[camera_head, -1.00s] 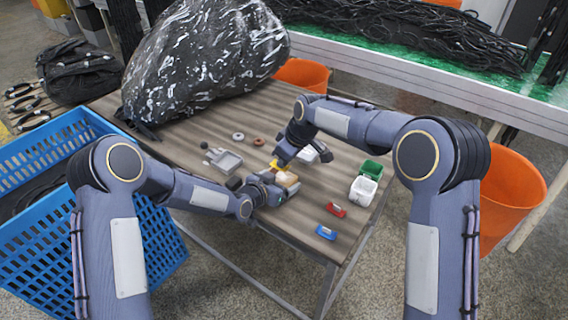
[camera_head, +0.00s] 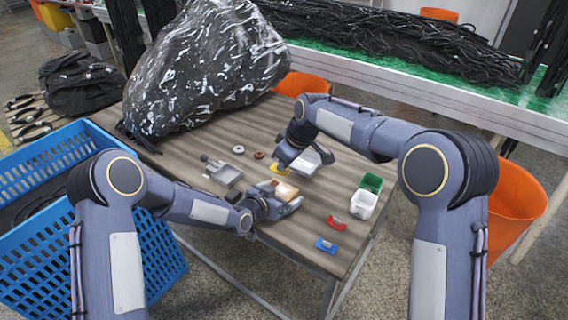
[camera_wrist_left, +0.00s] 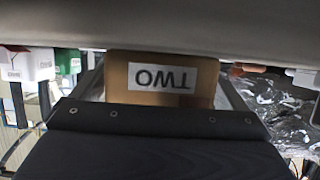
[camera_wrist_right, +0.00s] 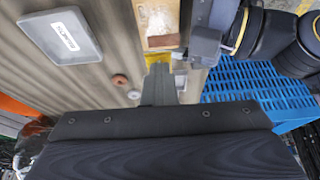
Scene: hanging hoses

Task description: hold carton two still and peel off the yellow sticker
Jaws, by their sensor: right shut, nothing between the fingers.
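Carton two (camera_head: 286,189) is a small tan box. My left gripper (camera_head: 278,197) is shut around it at the table's front middle. In the left wrist view its white label reads TWO upside down (camera_wrist_left: 160,77), with the carton (camera_wrist_left: 118,88) between the fingers. The yellow sticker (camera_head: 281,170) shows at the carton's far side, by the tip of my right gripper (camera_head: 284,165). In the right wrist view the sticker (camera_wrist_right: 158,59) lies between the carton's edge and my shut right fingers (camera_wrist_right: 158,75). I cannot tell how much of it still touches the carton.
A grey tray (camera_head: 228,174) lies left of the carton. A white-lidded box (camera_head: 314,159), a green box (camera_head: 371,183) and a white box (camera_head: 362,204) stand right. Small red (camera_head: 336,222) and blue (camera_head: 326,245) items lie in front. A blue crate (camera_head: 70,220) stands left.

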